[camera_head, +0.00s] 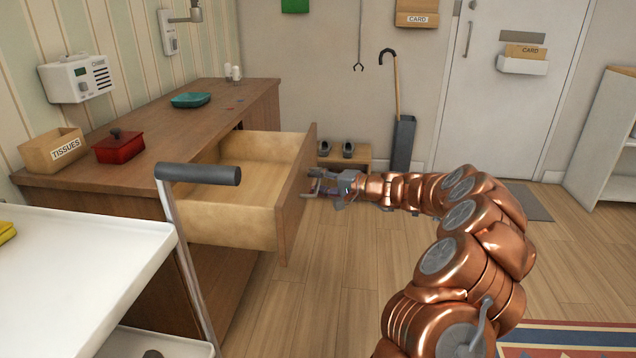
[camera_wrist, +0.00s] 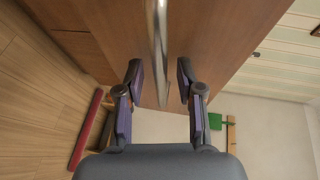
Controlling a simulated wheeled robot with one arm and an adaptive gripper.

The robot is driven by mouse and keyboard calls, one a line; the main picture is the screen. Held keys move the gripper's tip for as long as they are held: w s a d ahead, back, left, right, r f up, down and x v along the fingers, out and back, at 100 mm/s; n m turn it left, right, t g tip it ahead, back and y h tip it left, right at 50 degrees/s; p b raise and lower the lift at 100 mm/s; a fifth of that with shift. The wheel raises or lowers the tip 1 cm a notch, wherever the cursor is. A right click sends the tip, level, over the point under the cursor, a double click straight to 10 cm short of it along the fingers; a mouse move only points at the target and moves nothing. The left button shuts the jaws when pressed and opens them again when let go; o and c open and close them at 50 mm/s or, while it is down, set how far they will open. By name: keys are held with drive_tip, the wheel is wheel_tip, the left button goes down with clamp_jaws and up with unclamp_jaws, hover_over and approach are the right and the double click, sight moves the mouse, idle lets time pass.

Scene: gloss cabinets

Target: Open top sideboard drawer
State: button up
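The wooden sideboard (camera_head: 150,118) stands along the left wall. Its top drawer (camera_head: 235,212) is pulled well out, and its pale inside looks empty. The brown drawer front (camera_head: 296,195) faces right, and it fills the upper part of the wrist view (camera_wrist: 215,35). A metal bar handle (camera_wrist: 157,40) runs down the drawer front in the wrist view. My gripper (camera_head: 318,187) is at the outer face of the drawer front. In the wrist view my gripper (camera_wrist: 160,75) is open, its fingers on both sides of the handle with gaps visible.
A white trolley (camera_head: 80,260) with a dark-gripped push handle (camera_head: 198,174) stands at front left, close to the drawer. A tissues box (camera_head: 53,151), red box (camera_head: 119,146) and teal dish (camera_head: 190,100) sit on the sideboard. Floor (camera_head: 340,265) right of the drawer is clear.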

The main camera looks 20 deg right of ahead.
drive_tip(key=v, duration=1.2)
